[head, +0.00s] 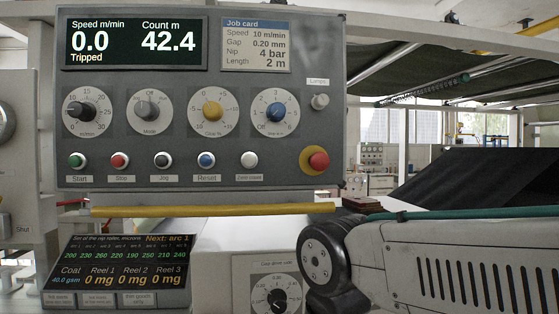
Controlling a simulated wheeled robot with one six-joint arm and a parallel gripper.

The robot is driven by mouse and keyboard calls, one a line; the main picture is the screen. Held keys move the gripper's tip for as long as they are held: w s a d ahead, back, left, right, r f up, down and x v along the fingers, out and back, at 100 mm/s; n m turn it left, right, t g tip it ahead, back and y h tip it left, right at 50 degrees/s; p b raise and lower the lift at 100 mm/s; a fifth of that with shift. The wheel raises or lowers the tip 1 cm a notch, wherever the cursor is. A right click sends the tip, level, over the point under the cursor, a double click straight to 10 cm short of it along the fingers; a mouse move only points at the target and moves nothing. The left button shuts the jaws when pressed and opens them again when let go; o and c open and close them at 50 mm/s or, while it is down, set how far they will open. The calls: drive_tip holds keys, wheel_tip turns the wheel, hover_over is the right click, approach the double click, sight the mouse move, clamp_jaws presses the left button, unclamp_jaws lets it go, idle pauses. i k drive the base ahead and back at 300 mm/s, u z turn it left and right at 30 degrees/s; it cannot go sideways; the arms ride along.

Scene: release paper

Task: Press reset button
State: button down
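The control panel (200,130) faces me, upright, with a row of round push buttons along its lower part. The blue button (206,160) has a small label under it that looks like "Reset" or "Result". To its left are the green Start button (77,160), the red Stop button (120,160) and the black Jog button (163,160); to its right is a white button (249,159). The display (133,43) reads Speed 0.0, Count 42.4 and "Tripped". My arm crosses the lower right, and my gripper is not visible. Nothing covers the blue button.
A red mushroom knob (318,160) on a yellow ring sits at the panel's lower right. Several dials line the panel above the buttons. A yellow bar (214,209) runs just below the panel. A tilted dark screen (121,270) is at lower left. The space before the buttons looks clear.

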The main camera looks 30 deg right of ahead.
sight(205, 160)
drive_tip(key=z, duration=0.75)
drive_tip(key=k, duration=0.9)
drive_tip(key=u, duration=1.5)
drive_tip(key=i, duration=0.5)
